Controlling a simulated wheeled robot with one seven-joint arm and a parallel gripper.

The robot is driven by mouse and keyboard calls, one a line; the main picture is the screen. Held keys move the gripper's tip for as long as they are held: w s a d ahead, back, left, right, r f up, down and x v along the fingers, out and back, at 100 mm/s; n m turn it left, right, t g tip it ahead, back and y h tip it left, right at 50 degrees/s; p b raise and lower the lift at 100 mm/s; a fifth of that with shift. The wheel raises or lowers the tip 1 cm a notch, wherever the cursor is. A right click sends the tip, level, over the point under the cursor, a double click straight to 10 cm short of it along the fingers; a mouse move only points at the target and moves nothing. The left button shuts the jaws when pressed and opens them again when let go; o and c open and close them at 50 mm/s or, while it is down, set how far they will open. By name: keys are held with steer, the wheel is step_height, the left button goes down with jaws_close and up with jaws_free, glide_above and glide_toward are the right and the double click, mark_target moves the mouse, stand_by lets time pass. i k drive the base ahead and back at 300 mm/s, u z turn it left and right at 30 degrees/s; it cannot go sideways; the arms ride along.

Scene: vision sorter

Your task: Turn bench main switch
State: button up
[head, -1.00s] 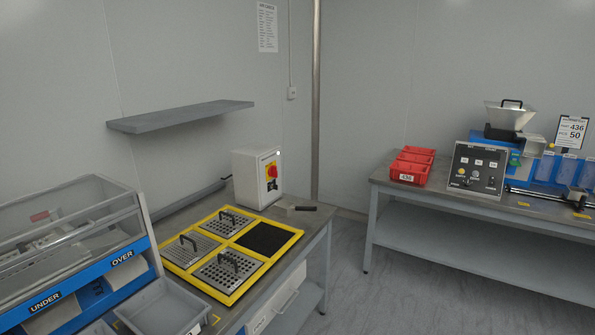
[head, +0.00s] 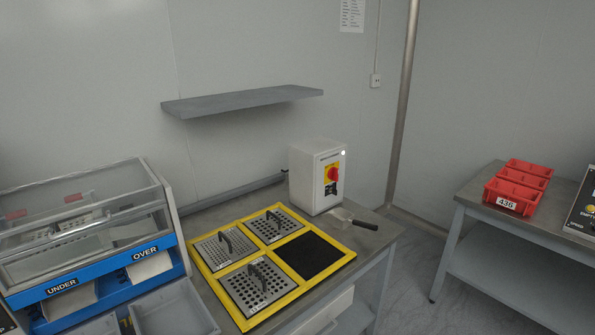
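The bench main switch is a red rotary knob (head: 333,174) on a yellow plate, on the front face of a white box (head: 308,180). The box stands at the back right of the left bench (head: 378,234). A small white light shows near the top right of its face, and a dark label sits below the knob. The knob's exact angle is too small to tell. My gripper is not in view.
A yellow-framed tray (head: 346,262) with perforated plates lies in front of the box. A scraper (head: 354,219) lies beside it. A grey shelf (head: 243,101) hangs above. A glazed sorter (head: 85,230) stands left. Red bins (head: 517,188) sit on another bench; floor shows between benches.

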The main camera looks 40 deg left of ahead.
mark_target(333, 173)
steer(key=u, duration=0.7)
steer(key=i, duration=1.3)
steer(key=u, duration=0.65)
